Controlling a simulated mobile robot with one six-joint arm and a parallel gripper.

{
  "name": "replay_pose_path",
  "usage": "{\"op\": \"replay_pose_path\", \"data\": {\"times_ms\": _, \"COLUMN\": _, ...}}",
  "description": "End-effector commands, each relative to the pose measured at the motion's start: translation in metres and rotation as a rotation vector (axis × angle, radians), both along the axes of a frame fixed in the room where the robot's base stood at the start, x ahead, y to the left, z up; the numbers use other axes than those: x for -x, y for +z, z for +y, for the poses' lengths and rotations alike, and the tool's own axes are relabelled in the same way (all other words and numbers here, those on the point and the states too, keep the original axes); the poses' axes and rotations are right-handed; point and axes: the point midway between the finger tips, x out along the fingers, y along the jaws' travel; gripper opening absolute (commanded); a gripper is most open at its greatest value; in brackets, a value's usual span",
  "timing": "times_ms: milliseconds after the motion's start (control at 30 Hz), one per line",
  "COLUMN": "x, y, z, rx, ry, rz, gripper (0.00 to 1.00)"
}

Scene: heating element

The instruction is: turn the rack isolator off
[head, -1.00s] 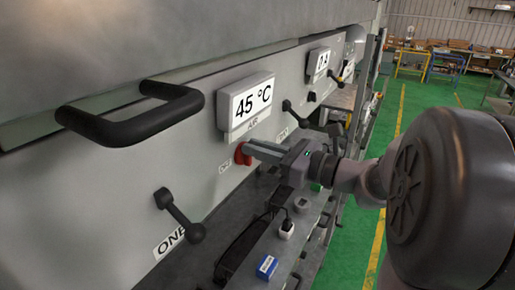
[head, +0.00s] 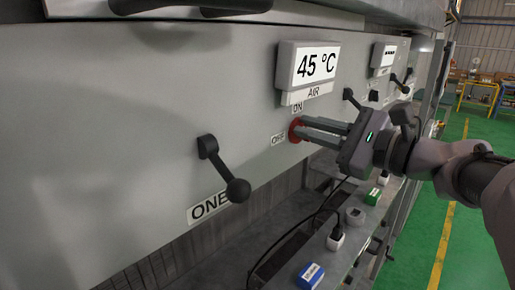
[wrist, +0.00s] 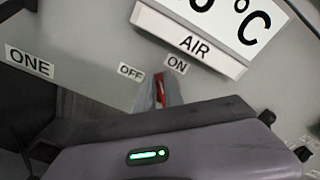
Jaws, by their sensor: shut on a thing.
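The rack isolator is a small red rotary knob (head: 295,131) on the grey panel, below the AIR display. An ON label (head: 298,107) is above it and an OFF label (head: 278,140) is to its left. My gripper (head: 308,130) reaches in from the right, its two fingers shut on the knob. In the wrist view, a red strip of the knob (wrist: 160,88) shows between the fingers, its upper end between the OFF label (wrist: 130,72) and the ON label (wrist: 177,65). The fingers hide most of the knob, so its exact setting is unclear.
A black lever (head: 222,170) by the ONE label is left of the knob. The AIR display (head: 310,68) reads 45 °C. A lower shelf holds a blue box (head: 310,275), a green box (head: 373,196) and cables. Green floor (head: 465,250) is open at right.

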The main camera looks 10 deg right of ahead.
Motion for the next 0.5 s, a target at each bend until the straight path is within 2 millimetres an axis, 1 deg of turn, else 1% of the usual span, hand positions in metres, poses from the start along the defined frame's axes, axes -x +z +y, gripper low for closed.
{"op": "replay_pose_path", "data": {"times_ms": 33, "x": 0.0005, "y": -0.0102, "z": 0.0008, "rx": 0.036, "ry": 0.000, "rz": -0.024, "gripper": 0.00}}
{"op": "replay_pose_path", "data": {"times_ms": 500, "x": 0.0039, "y": -0.0183, "z": 0.0059, "rx": 0.402, "ry": 0.000, "rz": -0.266, "gripper": 0.00}}
